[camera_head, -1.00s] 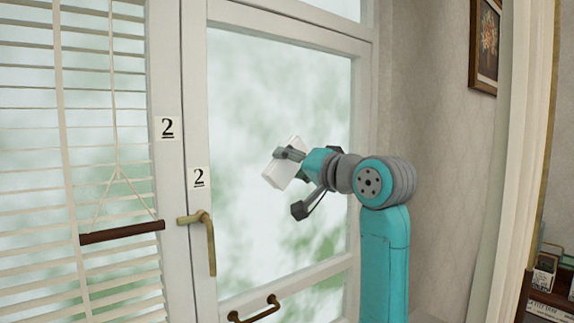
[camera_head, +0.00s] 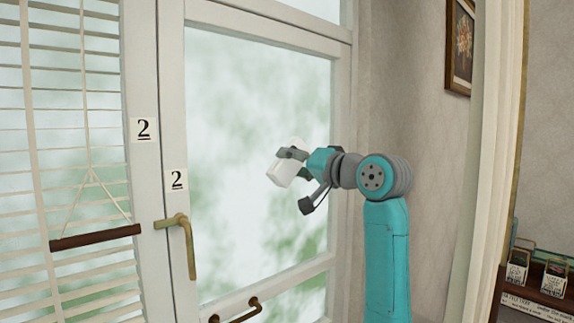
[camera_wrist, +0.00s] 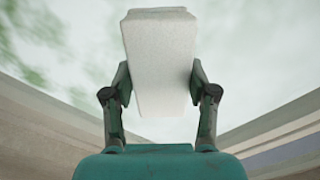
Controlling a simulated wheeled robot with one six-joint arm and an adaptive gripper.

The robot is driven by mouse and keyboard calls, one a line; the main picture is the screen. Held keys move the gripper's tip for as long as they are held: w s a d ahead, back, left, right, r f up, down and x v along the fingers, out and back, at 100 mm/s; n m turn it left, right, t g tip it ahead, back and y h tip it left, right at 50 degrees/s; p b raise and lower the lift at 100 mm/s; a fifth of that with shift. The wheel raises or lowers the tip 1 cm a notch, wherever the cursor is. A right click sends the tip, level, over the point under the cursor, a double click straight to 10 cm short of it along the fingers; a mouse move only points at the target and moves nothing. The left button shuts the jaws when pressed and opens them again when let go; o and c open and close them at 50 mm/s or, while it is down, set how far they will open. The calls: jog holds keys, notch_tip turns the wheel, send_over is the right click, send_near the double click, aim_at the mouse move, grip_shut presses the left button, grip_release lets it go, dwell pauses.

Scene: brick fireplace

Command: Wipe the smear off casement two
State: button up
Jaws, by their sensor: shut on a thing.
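Casement two is a white-framed window with a large glass pane (camera_head: 230,120); a "2" label (camera_head: 176,180) is on its left stile. Cloudy white and green patches show over the glass; I cannot tell a smear from the view behind it. My gripper (camera_head: 292,165) is in front of the pane's right part, shut on a white block-shaped pad (camera_head: 284,174). In the wrist view the pad (camera_wrist: 160,60) is between the two fingers of my gripper (camera_wrist: 160,90), with pale glass beyond. I cannot tell whether the pad touches the glass.
A brass lever handle (camera_head: 188,235) is on the casement's left stile, and a bar handle (camera_head: 240,310) is low on it. A curtain (camera_head: 490,180) and a rack of cards (camera_head: 535,280) are at right.

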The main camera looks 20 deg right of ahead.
jog(key=shift+w+d, duration=0.35)
jog(key=shift+d, duration=0.5)
jog(key=shift+w+d, duration=0.35)
jog(key=shift+d, duration=0.45)
jog(key=v, duration=0.6)
jog(key=shift+s, duration=0.15)
jog(key=v, duration=0.2)
jog(key=shift+s+d, duration=0.15)
jog(key=shift+s, duration=0.2)
